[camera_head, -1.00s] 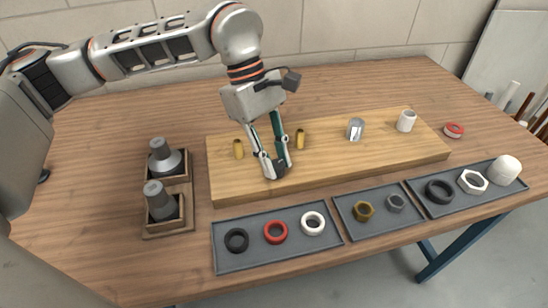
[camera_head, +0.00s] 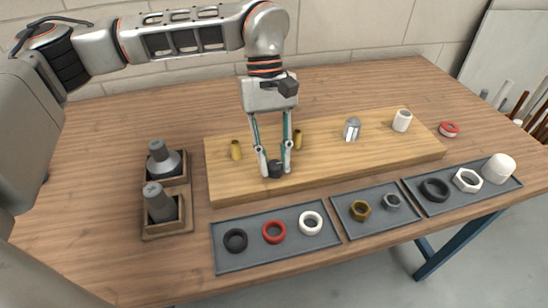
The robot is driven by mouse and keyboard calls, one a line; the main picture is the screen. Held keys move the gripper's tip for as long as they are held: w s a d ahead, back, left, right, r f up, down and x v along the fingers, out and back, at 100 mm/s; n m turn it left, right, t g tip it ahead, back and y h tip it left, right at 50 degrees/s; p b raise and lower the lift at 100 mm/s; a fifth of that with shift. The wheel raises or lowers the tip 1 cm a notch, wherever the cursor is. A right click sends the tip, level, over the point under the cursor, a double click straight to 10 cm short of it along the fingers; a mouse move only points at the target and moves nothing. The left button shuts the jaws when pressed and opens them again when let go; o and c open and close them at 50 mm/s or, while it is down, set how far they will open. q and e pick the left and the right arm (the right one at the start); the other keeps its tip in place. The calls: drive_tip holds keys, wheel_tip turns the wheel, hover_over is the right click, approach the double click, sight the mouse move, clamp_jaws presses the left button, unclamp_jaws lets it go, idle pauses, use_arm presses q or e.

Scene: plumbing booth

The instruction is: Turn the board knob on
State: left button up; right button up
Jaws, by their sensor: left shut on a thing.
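The wooden board (camera_head: 330,165) lies on the table. A small dark knob (camera_head: 276,171) sits on the board's left half, near its front edge. My left gripper (camera_head: 275,166) points down from above, its two fingers on either side of the knob and shut on it. The fingers partly cover the knob, and I cannot tell its exact turn angle. My right gripper is not in view.
Grey trays (camera_head: 225,264) with rings and nuts lie in front. A wooden holder (camera_head: 187,218) with grey cone-shaped pieces stands left. The back table is clear.

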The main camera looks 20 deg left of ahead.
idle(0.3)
use_arm(q)
drive_tip(key=o, duration=1.1)
drive_tip(key=shift+r, duration=0.1)
drive_tip(key=v, duration=1.1)
drive_tip(key=shift+w+r, duration=0.25)
drive_tip(key=shift+r, duration=0.1)
drive_tip(key=shift+a, duration=0.15)
